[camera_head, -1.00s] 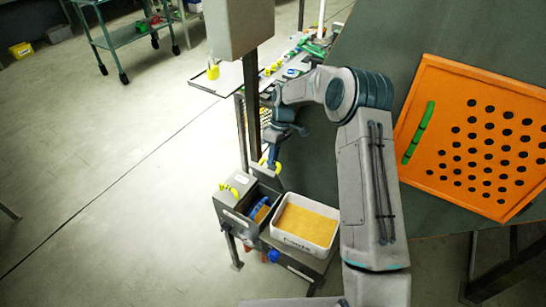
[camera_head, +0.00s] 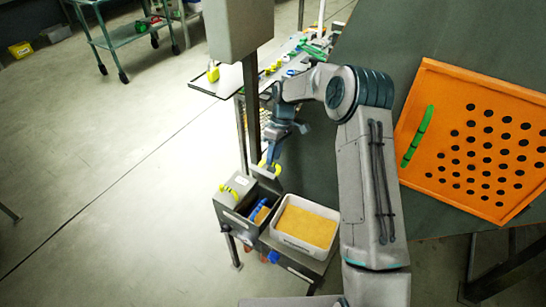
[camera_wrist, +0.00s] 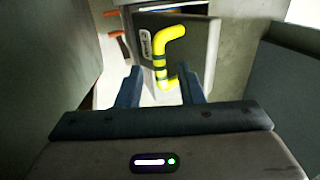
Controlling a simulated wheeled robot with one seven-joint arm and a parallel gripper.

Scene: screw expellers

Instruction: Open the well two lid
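The grey box (camera_head: 236,222) stands left of my arm in the head view. One lid (camera_head: 240,180) with a label and a yellow handle (camera_head: 229,190) lies at its left. Beside it is an open well with blue and tan things (camera_head: 260,212) inside. My gripper (camera_head: 271,158) is above the back of the box, close to another yellow handle (camera_head: 264,166). In the wrist view a bent yellow handle (camera_wrist: 172,36) with dark bands is on a dark grey lid (camera_wrist: 200,45). My gripper (camera_wrist: 160,80) is open, and the handle's lower end shows between its fingertips. Contact cannot be told.
A white tray of yellow-orange material (camera_head: 308,224) sits right of the box. A dark post (camera_head: 251,105) stands close left of my gripper. An orange perforated board (camera_head: 450,100) lies on the dark table at right.

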